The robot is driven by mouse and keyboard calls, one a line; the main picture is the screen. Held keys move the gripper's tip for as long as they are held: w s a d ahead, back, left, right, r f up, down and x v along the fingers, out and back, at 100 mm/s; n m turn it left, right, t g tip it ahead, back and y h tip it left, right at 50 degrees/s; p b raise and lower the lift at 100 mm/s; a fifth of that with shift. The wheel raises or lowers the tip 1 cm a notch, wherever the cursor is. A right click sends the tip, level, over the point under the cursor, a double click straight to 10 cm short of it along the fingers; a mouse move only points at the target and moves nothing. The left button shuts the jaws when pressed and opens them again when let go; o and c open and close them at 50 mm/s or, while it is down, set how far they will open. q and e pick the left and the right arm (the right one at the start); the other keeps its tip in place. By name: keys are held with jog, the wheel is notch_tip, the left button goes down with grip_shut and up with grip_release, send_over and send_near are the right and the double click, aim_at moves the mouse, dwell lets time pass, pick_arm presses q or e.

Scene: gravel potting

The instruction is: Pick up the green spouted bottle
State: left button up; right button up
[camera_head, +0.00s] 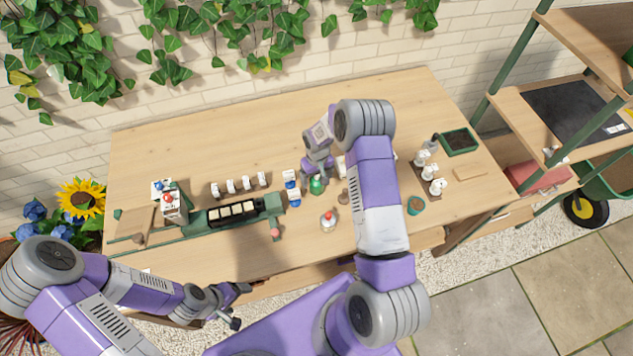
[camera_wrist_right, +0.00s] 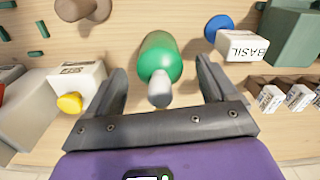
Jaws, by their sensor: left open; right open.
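The green spouted bottle (camera_head: 317,186) stands on the wooden table, just below my right gripper (camera_head: 317,171). In the right wrist view the green bottle (camera_wrist_right: 157,55) with its grey spout lies between the two open fingers. A gap shows on each side, and the fingers do not appear to touch it. My left gripper (camera_head: 239,305) is open and empty, low in front of the table's near edge. My right arm hides part of the table to the right of the bottle.
A white BASIL box (camera_wrist_right: 242,46) with a blue knob is close right of the bottle; a white box with a yellow knob (camera_wrist_right: 69,103) is left. A clear red-topped bottle (camera_head: 328,221) stands nearer the front. A green rack (camera_head: 271,203) lies left.

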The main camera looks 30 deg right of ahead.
jog(key=shift+f, duration=0.5)
jog(key=c, duration=1.3)
notch_tip(320, 180, up, 10)
jog(key=shift+r+b, duration=0.1)
jog(key=shift+b, duration=0.2)
